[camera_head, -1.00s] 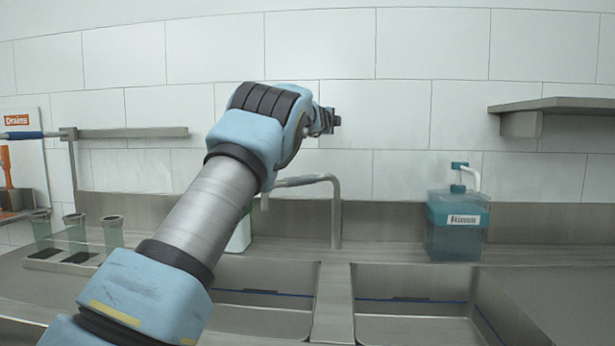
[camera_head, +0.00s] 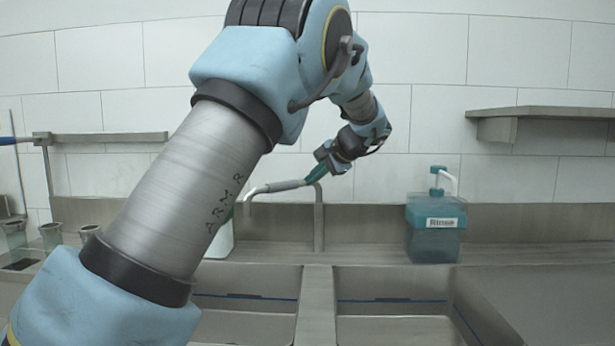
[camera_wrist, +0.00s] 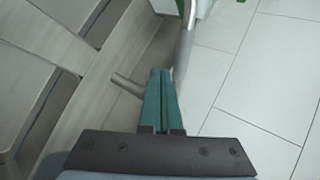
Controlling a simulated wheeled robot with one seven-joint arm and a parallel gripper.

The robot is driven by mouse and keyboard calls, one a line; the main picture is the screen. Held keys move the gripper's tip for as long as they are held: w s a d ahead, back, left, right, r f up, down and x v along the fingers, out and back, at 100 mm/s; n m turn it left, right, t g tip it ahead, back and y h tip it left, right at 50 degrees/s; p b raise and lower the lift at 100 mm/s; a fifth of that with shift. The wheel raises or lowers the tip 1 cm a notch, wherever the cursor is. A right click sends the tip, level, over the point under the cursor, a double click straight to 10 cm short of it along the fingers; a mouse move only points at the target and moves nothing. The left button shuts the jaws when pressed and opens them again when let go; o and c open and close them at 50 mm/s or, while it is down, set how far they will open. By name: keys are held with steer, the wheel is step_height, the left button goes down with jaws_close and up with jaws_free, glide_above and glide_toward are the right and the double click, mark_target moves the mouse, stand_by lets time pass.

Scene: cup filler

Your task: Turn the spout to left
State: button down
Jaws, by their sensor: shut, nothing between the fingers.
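The grey metal spout (camera_head: 275,187) tops an upright post (camera_head: 319,222) behind the sinks and points left, its end bent down. In the wrist view the spout (camera_wrist: 187,42) runs upward just beyond my fingertips, and the post (camera_wrist: 127,85) shows left of them. My gripper (camera_head: 313,177) has teal fingers, closed together with nothing between them. It reaches down from the upper right to the bend where spout meets post. In the wrist view my gripper (camera_wrist: 160,73) overlaps the spout's near end. I cannot tell whether it touches.
A teal Rinse bottle (camera_head: 433,230) with a pump stands right of the spout. A white bottle (camera_head: 222,240) is partly hidden behind my arm. The tiled wall (camera_head: 420,60) lies close behind. A shelf (camera_head: 560,112) is at upper right. Two sink basins (camera_head: 395,318) lie in front.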

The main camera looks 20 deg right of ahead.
mark_target(289, 185)
steer(key=w+a+f+p, duration=0.1)
steer(key=w, duration=0.2)
steer(key=w+a+f+p, duration=0.1)
steer(key=w+p, duration=0.1)
steer(key=w+a+f+p, duration=0.1)
steer(key=w, duration=0.2)
steer(key=shift+w+f, duration=0.35)
steer(key=shift+f, duration=0.05)
steer(key=shift+w+a+p, duration=0.1)
steer(key=shift+w+p, duration=0.35)
steer(key=shift+w, duration=0.1)
